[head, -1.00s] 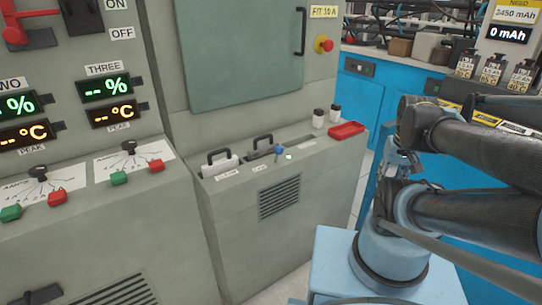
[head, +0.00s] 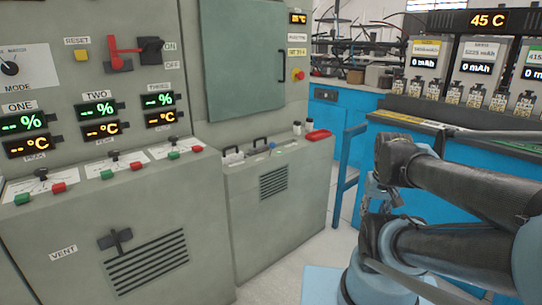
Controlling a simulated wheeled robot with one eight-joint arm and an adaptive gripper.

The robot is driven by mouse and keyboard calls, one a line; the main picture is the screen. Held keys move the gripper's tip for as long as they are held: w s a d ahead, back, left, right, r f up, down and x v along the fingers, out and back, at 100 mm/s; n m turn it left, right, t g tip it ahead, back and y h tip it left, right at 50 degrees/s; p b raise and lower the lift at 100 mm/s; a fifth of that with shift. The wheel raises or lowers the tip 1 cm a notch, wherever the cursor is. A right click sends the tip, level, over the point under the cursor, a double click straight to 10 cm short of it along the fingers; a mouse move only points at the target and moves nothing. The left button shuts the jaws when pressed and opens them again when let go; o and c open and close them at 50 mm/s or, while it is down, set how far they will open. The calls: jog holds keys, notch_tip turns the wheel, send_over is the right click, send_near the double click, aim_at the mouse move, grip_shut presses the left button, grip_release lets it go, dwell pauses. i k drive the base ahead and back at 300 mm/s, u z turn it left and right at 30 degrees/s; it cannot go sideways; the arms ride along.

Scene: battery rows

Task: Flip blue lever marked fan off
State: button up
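A small blue lever knob (head: 273,146) stands on the sloped top of the low grey cabinet (head: 240,185), just left of a small green light (head: 281,152). Its label is too small to read, and its exact position is hard to tell. My folded arm is at the right, over the floor. What looks like my gripper (head: 374,192) hangs at the arm's near end, well right of the lever and apart from it. Its fingers are too small and partly hidden to show whether they are open. I see nothing held.
Black handles (head: 232,151) stand beside the lever.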

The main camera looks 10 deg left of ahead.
aim_at(272, 145)
jog(key=k, duration=0.5)
jog(key=u, duration=0.7)
jog(key=i, duration=1)
jog(key=z, duration=1.05)
jog(key=k, duration=0.35)
jog(key=u, duration=0.3)
